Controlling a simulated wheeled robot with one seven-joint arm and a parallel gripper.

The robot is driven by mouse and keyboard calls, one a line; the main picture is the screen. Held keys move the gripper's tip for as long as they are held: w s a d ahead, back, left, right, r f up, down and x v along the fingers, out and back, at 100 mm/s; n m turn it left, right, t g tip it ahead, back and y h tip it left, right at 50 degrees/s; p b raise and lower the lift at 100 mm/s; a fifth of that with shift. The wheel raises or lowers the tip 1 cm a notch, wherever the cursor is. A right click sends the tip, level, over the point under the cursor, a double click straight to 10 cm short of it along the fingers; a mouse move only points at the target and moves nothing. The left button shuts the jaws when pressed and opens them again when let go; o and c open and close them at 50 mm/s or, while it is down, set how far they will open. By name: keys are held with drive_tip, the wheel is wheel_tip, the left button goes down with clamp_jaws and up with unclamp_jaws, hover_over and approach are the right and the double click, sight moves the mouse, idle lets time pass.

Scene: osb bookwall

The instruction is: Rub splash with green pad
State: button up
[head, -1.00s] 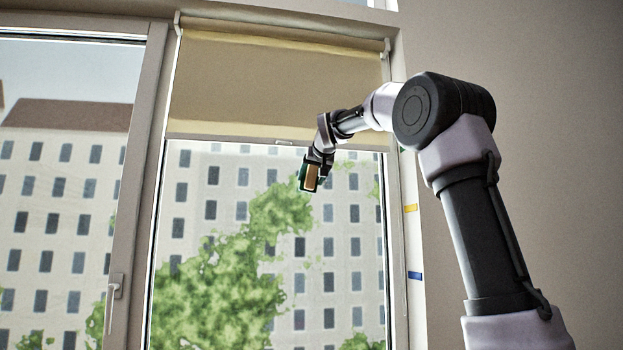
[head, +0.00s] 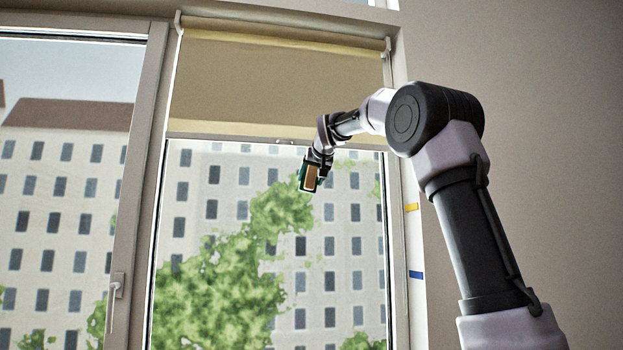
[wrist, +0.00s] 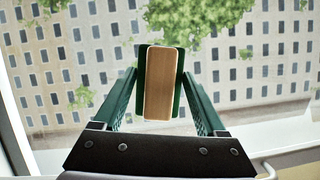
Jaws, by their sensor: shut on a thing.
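My gripper (head: 317,164) is in front of the window pane, just below the blind's lower edge. It is shut on the green pad (head: 309,178), a small block with a tan wooden back and a green layer. In the wrist view the pad (wrist: 158,85) sits between the two green fingers of my gripper (wrist: 160,90), its wooden back facing the camera. Whether the pad touches the glass cannot be told. I cannot make out a splash; green patches on the pane look like tree leaves outside.
A beige roller blind (head: 275,85) covers the top of the window. A window handle (head: 116,290) is on the frame at the left. Yellow tape (head: 412,207) and blue tape (head: 416,275) are at the right edge. The lower pane is unobstructed.

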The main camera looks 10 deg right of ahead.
drive_tip(key=shift+w+d, duration=0.1)
drive_tip(key=shift+d, duration=3.65)
drive_tip(key=shift+a, duration=3.8)
drive_tip(key=shift+s, duration=3.05)
drive_tip(key=shift+s, duration=1.5)
